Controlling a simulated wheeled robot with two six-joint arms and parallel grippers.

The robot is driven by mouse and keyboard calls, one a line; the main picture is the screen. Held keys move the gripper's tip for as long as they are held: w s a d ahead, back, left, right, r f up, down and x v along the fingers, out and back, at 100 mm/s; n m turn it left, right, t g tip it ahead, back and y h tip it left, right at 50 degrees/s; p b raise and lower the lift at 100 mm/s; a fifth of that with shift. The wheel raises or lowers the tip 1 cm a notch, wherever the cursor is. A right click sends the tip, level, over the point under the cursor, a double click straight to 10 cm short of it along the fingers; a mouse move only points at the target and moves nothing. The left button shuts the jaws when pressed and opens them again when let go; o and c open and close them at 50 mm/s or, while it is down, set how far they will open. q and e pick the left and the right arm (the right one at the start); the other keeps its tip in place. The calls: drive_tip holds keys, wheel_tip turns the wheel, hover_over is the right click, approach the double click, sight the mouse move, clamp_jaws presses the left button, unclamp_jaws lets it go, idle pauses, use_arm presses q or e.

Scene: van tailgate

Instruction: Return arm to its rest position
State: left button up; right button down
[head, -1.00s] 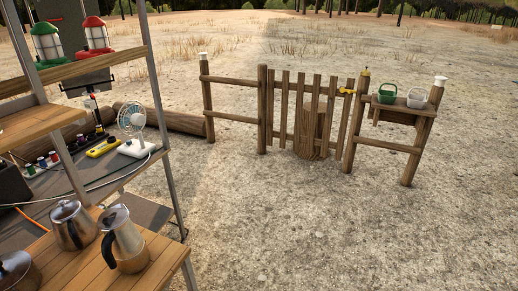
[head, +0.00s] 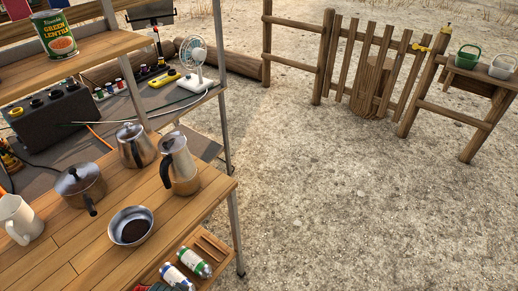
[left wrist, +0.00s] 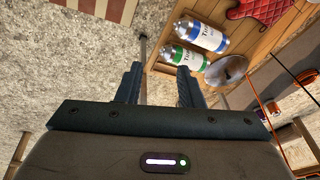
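My left gripper (left wrist: 160,88) shows in the left wrist view. Its two dark fingers are apart with nothing between them, so it is open and empty. Beyond the fingers are a table leg and the edge of a wooden shelf (left wrist: 166,70), apart from the fingertips as far as I can see. Neither of my grippers shows in the head view, and my right gripper is in no view.
Two bottles (left wrist: 202,36) and a red mitt (left wrist: 262,10) lie lower. Open gravel (head: 350,220) is right.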

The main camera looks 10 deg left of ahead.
use_arm(q)
wheel_tip(320, 180, down, 14)
drive_tip(key=s+a, duration=0.1)
drive_tip(key=s, duration=0.1)
drive_tip(key=s+a+f+g, duration=0.1)
drive_tip(key=s+f, duration=1.6)
drive_tip(key=f, duration=0.3)
drive_tip(key=shift+s+a+f+g, duration=0.15)
drive_tip(key=shift+s+a+g, duration=0.2)
drive_tip(key=shift+g, duration=0.05)
